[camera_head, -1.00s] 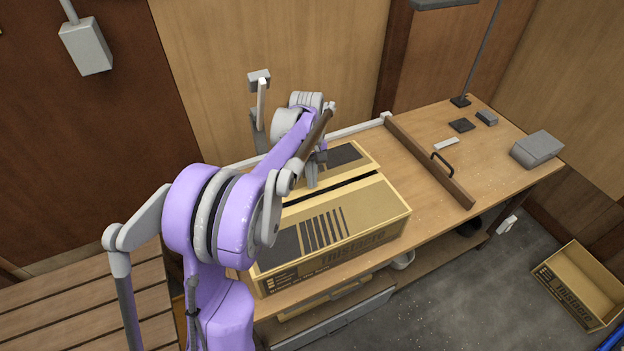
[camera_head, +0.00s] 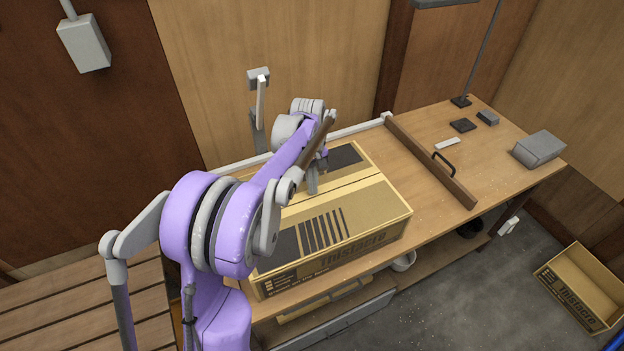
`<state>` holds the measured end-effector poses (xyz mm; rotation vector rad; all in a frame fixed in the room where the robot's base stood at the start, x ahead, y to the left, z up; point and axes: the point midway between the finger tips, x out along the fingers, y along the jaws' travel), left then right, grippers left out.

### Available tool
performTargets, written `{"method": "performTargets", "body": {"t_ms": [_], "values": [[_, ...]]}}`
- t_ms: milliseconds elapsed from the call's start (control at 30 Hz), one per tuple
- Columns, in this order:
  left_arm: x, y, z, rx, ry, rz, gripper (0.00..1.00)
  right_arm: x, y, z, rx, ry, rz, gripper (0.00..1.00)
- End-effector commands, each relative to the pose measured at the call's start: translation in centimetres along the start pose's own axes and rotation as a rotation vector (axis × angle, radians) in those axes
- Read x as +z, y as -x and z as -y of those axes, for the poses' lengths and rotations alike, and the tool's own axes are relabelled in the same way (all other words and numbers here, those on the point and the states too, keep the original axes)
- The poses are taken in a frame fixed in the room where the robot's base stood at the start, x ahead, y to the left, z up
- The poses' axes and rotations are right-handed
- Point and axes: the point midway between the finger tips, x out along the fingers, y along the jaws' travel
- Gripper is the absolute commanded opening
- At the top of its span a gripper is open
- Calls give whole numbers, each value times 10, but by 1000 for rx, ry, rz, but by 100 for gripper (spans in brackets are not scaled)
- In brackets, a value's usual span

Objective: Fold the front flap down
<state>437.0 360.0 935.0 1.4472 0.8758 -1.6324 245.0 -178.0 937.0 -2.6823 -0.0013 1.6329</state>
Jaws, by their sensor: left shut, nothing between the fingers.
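The cardboard box (camera_head: 350,247) stands on the workbench, with dark stripes and printing on it. Its front flap (camera_head: 365,212) lies about flat across the near part of the top. The back flap (camera_head: 345,158) lies about flat behind it, and a pale strip runs along where the two meet. My left arm reaches over the box from the left and hides its left part. My left gripper (camera_head: 313,184) points down at the middle of the box top, shut and empty, at the meeting line of the flaps. Whether it touches the cardboard I cannot tell. My right gripper is not in view.
A wooden bar with a black handle (camera_head: 443,163) crosses the workbench (camera_head: 490,185) right of the box. A grey block (camera_head: 539,149) and small items lie at the far right. An open box (camera_head: 580,287) stands on the floor at right.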

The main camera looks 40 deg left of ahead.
Motion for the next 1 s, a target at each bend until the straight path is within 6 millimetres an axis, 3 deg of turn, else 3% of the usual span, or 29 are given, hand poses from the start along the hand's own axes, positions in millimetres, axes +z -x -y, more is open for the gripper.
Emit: {"method": "performTargets", "body": {"t_ms": [567, 667, 800, 1000], "values": [[1, 18, -2, 4, -1, -4, 0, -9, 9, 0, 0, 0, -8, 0], [1, 30, -3, 5, -2, -5, 0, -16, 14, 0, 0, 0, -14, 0], [3, 60, -7, 8, -6, -6, 0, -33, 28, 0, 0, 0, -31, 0], [9, 101, -4, 3, -5, -3, 0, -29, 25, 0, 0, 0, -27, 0]]}}
